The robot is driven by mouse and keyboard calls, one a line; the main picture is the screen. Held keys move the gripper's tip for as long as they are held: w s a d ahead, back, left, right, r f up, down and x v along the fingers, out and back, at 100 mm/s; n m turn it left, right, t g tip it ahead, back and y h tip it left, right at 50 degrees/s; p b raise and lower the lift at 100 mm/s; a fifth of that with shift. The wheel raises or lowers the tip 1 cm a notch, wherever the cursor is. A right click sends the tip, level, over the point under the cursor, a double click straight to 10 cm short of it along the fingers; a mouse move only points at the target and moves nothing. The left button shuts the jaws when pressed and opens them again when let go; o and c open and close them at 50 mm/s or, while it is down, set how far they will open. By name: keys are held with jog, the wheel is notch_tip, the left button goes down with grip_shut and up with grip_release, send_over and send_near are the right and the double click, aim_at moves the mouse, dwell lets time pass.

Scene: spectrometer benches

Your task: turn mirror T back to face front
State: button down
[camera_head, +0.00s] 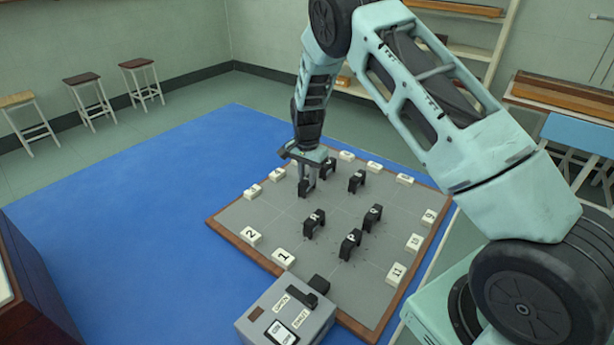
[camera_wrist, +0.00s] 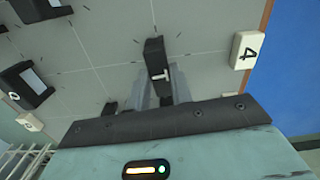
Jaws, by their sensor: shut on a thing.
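Mirror T (camera_wrist: 153,52) is a small black upright block with a white letter T on its top, seen from above in the wrist view. My gripper (camera_wrist: 160,88) is shut on it, with one finger on each side of the block. In the head view my gripper (camera_head: 307,178) reaches straight down to mirror T (camera_head: 306,188) at the left part of the grey board (camera_head: 268,215). The gripper partly covers the mirror there. I cannot tell which way its reflecting face points.
Other black mirrors stand close by, including ones at the back (camera_head: 357,181) and front (camera_head: 314,223). White numbered blocks line the board, such as block 4 (camera_wrist: 246,50). Blue floor (camera_head: 130,210) lies clear leftward.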

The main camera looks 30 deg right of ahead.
aim_at(307, 179)
jog(key=shift+m, duration=0.6)
jog(key=c, duration=1.2)
grip_release()
jog(key=shift+c, duration=0.2)
notch_tip(307, 179, up, 18)
jog(key=b, duration=0.2)
jog(key=shift+f+b, duration=0.25)
jog(key=shift+b, duration=0.05)
